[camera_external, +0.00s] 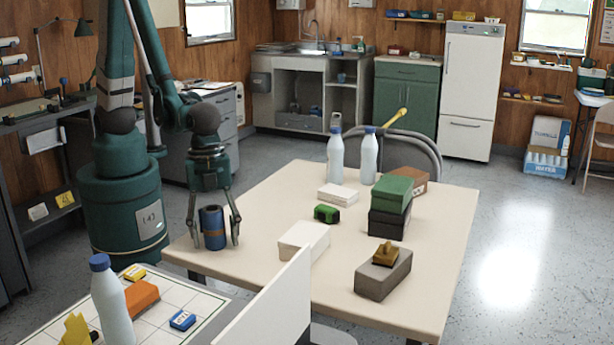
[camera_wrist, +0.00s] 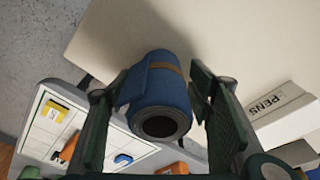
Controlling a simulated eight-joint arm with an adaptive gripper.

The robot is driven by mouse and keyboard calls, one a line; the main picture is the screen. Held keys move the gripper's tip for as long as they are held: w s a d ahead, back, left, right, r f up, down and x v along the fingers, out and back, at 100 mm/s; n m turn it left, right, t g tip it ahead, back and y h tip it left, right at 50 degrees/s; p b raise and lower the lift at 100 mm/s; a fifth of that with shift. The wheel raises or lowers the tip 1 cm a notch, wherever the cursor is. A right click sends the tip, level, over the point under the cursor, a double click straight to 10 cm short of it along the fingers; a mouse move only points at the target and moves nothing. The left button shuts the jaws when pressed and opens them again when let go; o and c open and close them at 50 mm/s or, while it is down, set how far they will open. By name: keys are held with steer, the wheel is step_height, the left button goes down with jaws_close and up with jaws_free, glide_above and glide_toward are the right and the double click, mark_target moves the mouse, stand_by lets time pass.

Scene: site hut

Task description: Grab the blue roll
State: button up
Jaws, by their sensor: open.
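The blue roll (camera_external: 211,229) stands upright near the left corner of the beige table (camera_external: 335,195). In the wrist view the blue roll (camera_wrist: 158,98) shows a brown band and a dark hollow end. My gripper (camera_external: 216,242) is open, pointing down, with one finger on each side of the roll. In the wrist view my gripper (camera_wrist: 158,120) also has its fingers on either side of the roll. A gap shows between the roll and the fingers in the external view; contact on the wrist view's left side is hard to tell.
A white box (camera_external: 303,241), labelled "PENS" in the wrist view, lies right of the roll. A green tape measure (camera_external: 326,214), a grey block (camera_external: 384,275), stacked boxes (camera_external: 390,207) and two bottles (camera_external: 335,157) stand farther off. A gridded board (camera_external: 205,300) is in front.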

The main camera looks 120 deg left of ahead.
mark_target(212, 211)
steer(key=c, duration=1)
steer(key=shift+r, duration=0.15)
steer(key=shift+r+p, duration=1.55)
steer(key=shift+r, duration=3.35)
